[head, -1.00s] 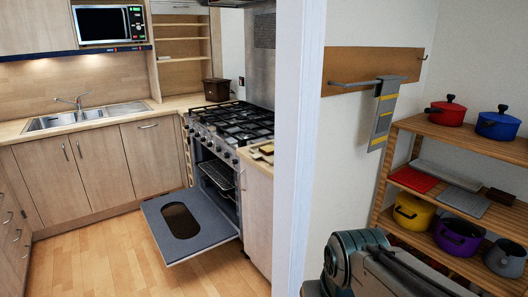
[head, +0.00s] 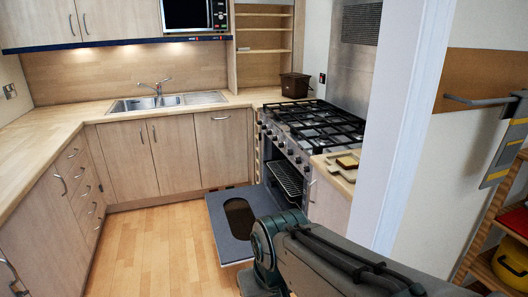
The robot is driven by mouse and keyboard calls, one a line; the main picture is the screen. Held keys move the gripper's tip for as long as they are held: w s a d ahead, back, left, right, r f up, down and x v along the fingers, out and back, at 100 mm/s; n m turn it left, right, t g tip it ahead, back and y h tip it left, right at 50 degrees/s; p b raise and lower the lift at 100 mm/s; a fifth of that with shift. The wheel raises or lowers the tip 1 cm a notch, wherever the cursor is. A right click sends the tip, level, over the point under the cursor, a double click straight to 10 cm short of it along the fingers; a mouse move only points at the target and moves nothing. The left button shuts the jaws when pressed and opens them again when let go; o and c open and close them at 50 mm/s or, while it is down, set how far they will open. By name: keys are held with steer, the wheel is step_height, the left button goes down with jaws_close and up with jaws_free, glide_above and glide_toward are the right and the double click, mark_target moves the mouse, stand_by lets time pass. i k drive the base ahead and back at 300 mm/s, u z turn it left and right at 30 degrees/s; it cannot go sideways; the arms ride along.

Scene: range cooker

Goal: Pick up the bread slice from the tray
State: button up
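What looks like the bread slice (head: 347,161), small and brown, lies on a pale tray or board (head: 332,164) on the short counter right of the cooker. It is small in the head view, so its details are unclear. My arm crosses the bottom right of the view, in front of and below that counter. My gripper is out of the frame, so its state does not show.
The cooker (head: 312,128) has its oven door (head: 226,229) folded down over the floor. A white wall edge (head: 395,130) stands right of the counter. A shelf with a yellow pot (head: 512,262) is far right. Wooden floor (head: 150,245) is clear at left.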

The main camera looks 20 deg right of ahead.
mark_target(348, 163)
steer(key=u, duration=0.25)
steer(key=i, duration=1.45)
steer(key=z, duration=0.9)
steer(key=i, duration=0.85)
steer(key=z, duration=1.25)
steer(key=i, duration=0.2)
steer(key=z, duration=0.05)
